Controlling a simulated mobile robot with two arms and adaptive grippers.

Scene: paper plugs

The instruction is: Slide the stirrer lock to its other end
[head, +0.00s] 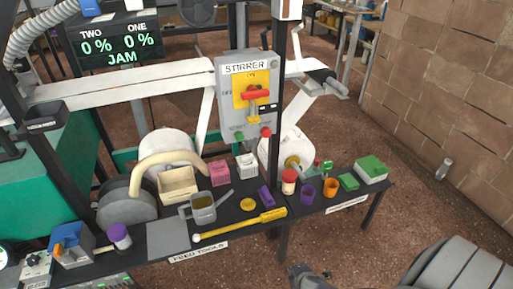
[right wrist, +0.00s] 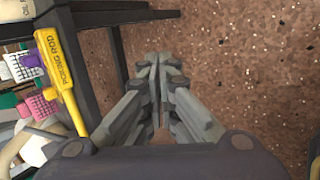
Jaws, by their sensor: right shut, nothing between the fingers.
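The grey STIRRER box (head: 233,112) is mounted on the dark post in the head view. It has a yellow plate (head: 239,88) with a red handle (head: 256,94) lying across it. A yellow piece (head: 253,117) hangs below the handle, and a small black part with white marks (head: 267,107) sits at the right. I cannot tell which small part is the lock, or its end position. My right gripper (head: 298,271) is low at the bottom, far below the box. In the right wrist view its fingers (right wrist: 158,62) are together and empty. My left gripper is not seen.
The dark post (head: 278,100) runs beside the box.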

